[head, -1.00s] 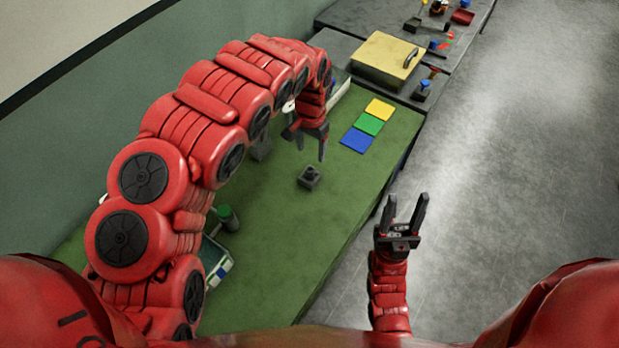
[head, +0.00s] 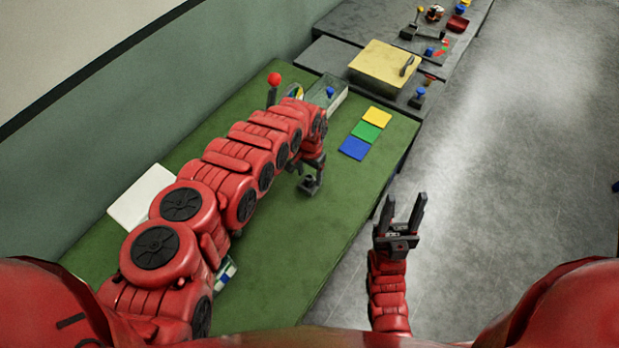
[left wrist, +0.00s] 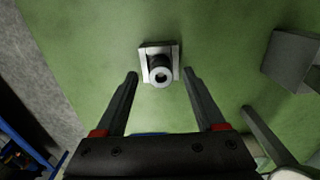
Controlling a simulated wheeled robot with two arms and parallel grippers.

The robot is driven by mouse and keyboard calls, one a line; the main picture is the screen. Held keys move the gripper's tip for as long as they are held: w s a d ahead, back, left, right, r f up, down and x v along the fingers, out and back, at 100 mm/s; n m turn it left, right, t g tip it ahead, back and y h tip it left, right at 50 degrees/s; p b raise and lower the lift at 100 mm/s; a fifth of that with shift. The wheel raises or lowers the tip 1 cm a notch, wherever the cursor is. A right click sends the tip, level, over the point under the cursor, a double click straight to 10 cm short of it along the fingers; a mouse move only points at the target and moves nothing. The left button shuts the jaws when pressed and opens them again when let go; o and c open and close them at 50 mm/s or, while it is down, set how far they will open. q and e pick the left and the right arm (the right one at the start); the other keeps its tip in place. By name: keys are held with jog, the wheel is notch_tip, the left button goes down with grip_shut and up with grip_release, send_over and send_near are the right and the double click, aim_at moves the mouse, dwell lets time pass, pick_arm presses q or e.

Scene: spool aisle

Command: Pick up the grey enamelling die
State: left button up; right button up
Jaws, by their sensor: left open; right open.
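The grey enamelling die (head: 309,187) stands on the green bench top, partly hidden by my left gripper in the head view. In the left wrist view the die (left wrist: 147,49) shows a square base with a round, hollow-ended stem pointing towards the camera. My left gripper (head: 309,170) is open, just over the die. In the left wrist view its fingertips (left wrist: 160,74) lie either side of the stem, and I see no contact. My right gripper (head: 406,200) is open and empty, over the floor beside the bench.
A grey block (left wrist: 289,60) stands to the right in the left wrist view. Blue, green and yellow squares (head: 366,133) lie on the bench (head: 285,265) to the right of my left gripper. A yellow-lidded box (head: 383,64) is beyond. A white panel (head: 140,194) lies by my left arm.

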pick_arm(q)
jog(key=shift+f, duration=0.95)
jog(key=shift+a, duration=0.1)
grip_shut()
